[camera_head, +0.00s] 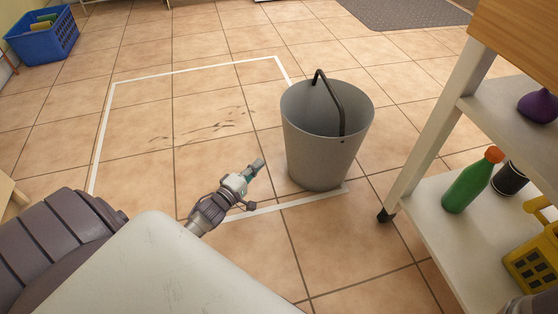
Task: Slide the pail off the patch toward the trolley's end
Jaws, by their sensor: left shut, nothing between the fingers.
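A grey pail (320,150) with a dark handle stands upright on the tiled floor, over the right edge of a white-outlined square patch (112,128). My left gripper (258,165) is shut and empty, just left of the pail, with a small gap seen between them. The white trolley (425,150) stands to the right of the pail, with clear floor between its near leg and the pail. My right gripper is not in view.
The trolley's lower shelf holds a green bottle (466,186) with an orange cap, a dark can (509,179) and a yellow basket (535,258). Dark smears (215,128) mark the patch. A blue crate (42,38) sits far left; a grey mat (405,12) lies at the back.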

